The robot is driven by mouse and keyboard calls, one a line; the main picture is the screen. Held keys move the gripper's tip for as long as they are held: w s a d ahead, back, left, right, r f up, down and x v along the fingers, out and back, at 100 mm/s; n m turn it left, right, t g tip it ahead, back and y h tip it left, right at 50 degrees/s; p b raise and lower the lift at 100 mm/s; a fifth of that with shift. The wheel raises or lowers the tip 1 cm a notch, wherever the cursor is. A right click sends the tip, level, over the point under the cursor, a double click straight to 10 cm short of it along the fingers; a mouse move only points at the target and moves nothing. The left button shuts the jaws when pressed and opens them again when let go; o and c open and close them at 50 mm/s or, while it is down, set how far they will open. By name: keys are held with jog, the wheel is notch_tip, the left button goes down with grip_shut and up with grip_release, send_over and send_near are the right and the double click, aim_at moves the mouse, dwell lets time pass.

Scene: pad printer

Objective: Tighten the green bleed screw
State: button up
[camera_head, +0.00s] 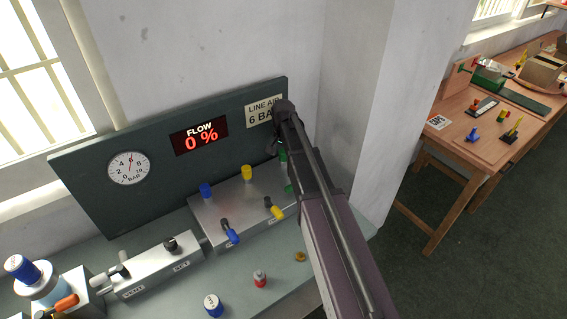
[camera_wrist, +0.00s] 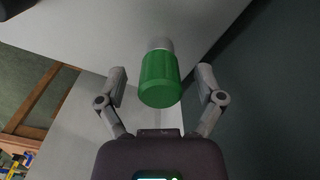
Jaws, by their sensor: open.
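The green bleed screw, a ribbed green knob (camera_wrist: 160,80) on a short grey stem, is in the middle of the wrist view. My gripper (camera_wrist: 161,74) is open, with one finger on each side of the knob and visible gaps; neither finger appears to touch it. In the head view my gripper (camera_head: 279,138) is at the right end of the metal block, mostly hidden by my arm. A green part (camera_head: 283,155) shows just below it, and another green piece (camera_head: 290,188) shows lower, partly behind my arm.
The metal block (camera_head: 215,210) carries blue and yellow knobs and levers left of my arm. Behind it stands a dark panel with a gauge (camera_head: 129,168) and a display (camera_head: 200,135) reading FLOW 0 %. Loose red (camera_head: 260,278) and blue-white (camera_head: 213,304) parts stand in front.

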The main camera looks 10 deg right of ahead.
jog(key=n, duration=0.5)
jog(key=shift+n, duration=0.4)
jog(key=n, duration=1.2)
jog(key=shift+n, duration=3)
jog(key=shift+n, duration=0.3)
jog(key=shift+m, duration=0.6)
